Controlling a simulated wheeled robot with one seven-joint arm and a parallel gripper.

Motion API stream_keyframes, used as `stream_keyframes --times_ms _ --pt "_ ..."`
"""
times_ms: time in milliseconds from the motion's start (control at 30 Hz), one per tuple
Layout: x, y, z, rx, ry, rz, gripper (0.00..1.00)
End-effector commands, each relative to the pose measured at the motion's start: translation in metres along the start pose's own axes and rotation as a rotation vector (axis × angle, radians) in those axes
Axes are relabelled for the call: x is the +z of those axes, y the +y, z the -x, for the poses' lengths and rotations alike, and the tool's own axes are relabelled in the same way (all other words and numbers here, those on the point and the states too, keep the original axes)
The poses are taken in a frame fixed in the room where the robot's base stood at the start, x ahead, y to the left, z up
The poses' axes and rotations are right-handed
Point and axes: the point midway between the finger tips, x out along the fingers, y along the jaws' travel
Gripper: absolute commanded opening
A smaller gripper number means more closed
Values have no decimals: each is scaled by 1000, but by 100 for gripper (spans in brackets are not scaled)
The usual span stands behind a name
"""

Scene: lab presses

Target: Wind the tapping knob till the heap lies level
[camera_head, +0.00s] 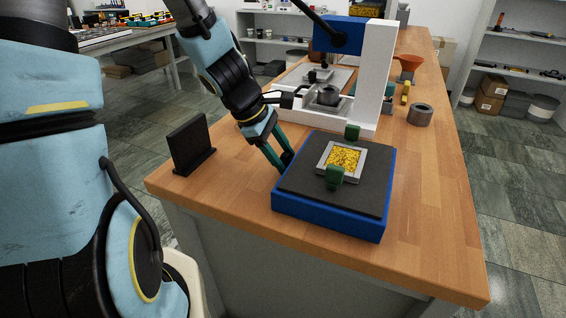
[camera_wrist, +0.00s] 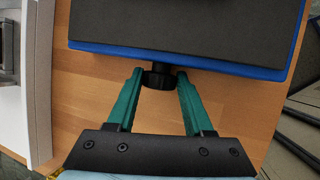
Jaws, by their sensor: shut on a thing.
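A low blue box (camera_head: 328,223) with a dark top plate (camera_head: 310,186) sits on the wooden bench. A square grey frame (camera_head: 325,162) on the plate holds yellow granules (camera_head: 343,157); their surface looks roughly even, but fine slope is too small to tell. My gripper (camera_head: 284,163) reaches down to the box's side. In the wrist view, the black knob (camera_wrist: 158,77) sticks out from the blue box's side (camera_wrist: 180,56), and my green fingers (camera_wrist: 158,82) are shut on it. In the head view the knob is hidden behind the fingers.
A blue and white press (camera_head: 377,75) stands behind the box. A dark upright plate (camera_head: 190,143) is on the bench's left. A grey ring (camera_head: 420,114) and an orange funnel (camera_head: 409,63) are at the right. The bench front is clear.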

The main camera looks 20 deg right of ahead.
Motion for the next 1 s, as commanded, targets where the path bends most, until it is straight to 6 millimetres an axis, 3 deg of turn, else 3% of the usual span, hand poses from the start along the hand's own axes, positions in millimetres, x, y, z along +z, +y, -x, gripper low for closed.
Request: stream_keyframes --times_ms 200,233,500,800,1000 --pt "0 3 1 5 1 -1 0" --pt "0 3 1 5 1 -1 53" --pt "0 1 0 2 1 0 81" --pt "0 1 4 1 2 0 81" --pt "0 2 31 4 5 -1 81"
